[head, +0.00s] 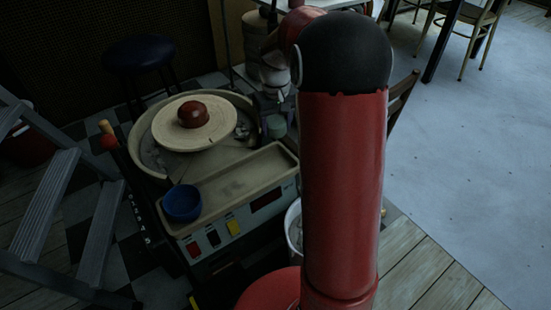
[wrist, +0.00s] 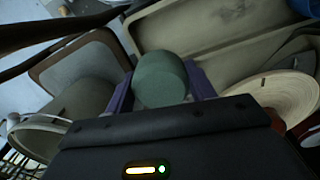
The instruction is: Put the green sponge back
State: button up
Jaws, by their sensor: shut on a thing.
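The green sponge (wrist: 160,80) is a short, dull green cylinder in the middle of the wrist view. My gripper (wrist: 161,72) is shut on it, with one purple finger on each side. I cannot tell from these frames how high the sponge is above the surfaces below.
The basin (head: 141,130) holds a cream wheel head (head: 165,133) with a red-brown piece (head: 193,114) on it. A long beige tray (head: 262,165) is in front, with a blue bowl (head: 182,204) at its left end. A stepladder (head: 45,195) stands left. A white bucket (head: 293,226) is beside my arm.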

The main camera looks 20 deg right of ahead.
aim_at(276, 166)
notch_tip(276, 166, down, 14)
jog(key=shift+r+b, duration=0.15)
jog(key=shift+b, duration=0.3)
jog(key=o, duration=0.6)
notch_tip(276, 166, up, 12)
jog(key=shift+f+p, duration=0.1)
jog(key=shift+p, duration=0.4)
jog(key=s+a+r+t, duration=0.2)
jog(key=s+a+r, duration=0.2)
jog(key=s+r, duration=0.3)
jog(key=s+a+r+t, duration=0.2)
jog(key=s+a+r, duration=0.25)
jog(key=s, duration=0.45)
jog(key=s+a+t, duration=0.1)
jog(key=s+a, duration=0.1)
jog(key=s, duration=0.7)
jog(key=shift+r+t, duration=0.2)
jog(key=shift+t, duration=0.1)
